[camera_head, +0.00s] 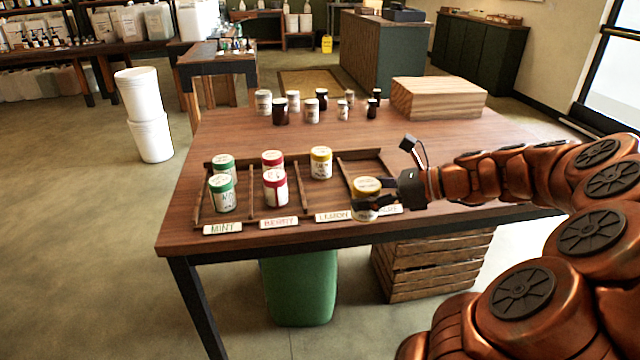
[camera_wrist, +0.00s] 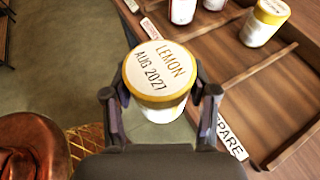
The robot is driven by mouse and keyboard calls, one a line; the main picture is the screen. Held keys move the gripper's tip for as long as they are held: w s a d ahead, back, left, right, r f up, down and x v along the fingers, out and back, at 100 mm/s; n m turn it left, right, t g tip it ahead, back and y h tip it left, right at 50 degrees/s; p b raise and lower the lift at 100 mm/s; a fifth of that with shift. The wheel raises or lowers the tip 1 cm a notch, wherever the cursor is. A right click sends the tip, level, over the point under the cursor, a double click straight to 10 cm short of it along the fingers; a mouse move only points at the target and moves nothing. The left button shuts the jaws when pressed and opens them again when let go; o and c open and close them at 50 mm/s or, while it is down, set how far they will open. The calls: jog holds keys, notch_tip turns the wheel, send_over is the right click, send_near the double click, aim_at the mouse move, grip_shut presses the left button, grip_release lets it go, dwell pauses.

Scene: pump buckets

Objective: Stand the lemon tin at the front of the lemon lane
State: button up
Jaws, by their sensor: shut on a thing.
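The lemon tin (camera_head: 366,188), white with a yellow lid, is held by my gripper (camera_head: 374,196). In the wrist view the tin's lid (camera_wrist: 160,68) reads LEMON AUG 2027, and it sits between both fingers of my gripper (camera_wrist: 160,104). It appears raised near the table's front edge, around the lemon and spare labels. The lemon label (camera_head: 333,216) marks a lane with another yellow-lidded tin (camera_head: 320,164) standing toward its back; that tin also shows in the wrist view (camera_wrist: 264,24). The front of the lemon lane looks empty. The held tin hides part of the labels.
Two green-lidded tins (camera_head: 223,196) stand in the mint lane and two red-lidded tins (camera_head: 275,190) in the berry lane. Low wooden dividers (camera_head: 304,190) separate lanes. The spare lane (camera_head: 362,166) looks empty. Several jars (camera_head: 312,112) and a wooden block (camera_head: 437,99) stand behind.

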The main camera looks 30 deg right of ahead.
jog(key=w, duration=0.5)
jog(key=w+f, duration=0.1)
jog(key=w, duration=0.4)
jog(key=w+d+b, duration=0.1)
jog(key=w, duration=0.4)
jog(key=shift+w+f, duration=0.25)
jog(key=shift+w, duration=0.05)
jog(key=shift+w+d+f+b, duration=0.1)
jog(key=shift+f+b, duration=0.25)
jog(key=shift+f, duration=1.35)
jog(key=o, duration=1.3)
jog(key=shift+f, duration=0.15)
jog(key=shift+c, duration=0.2)
jog(key=p+v, duration=0.1)
jog(key=v, duration=1.1)
jog(key=shift+p, duration=0.3)
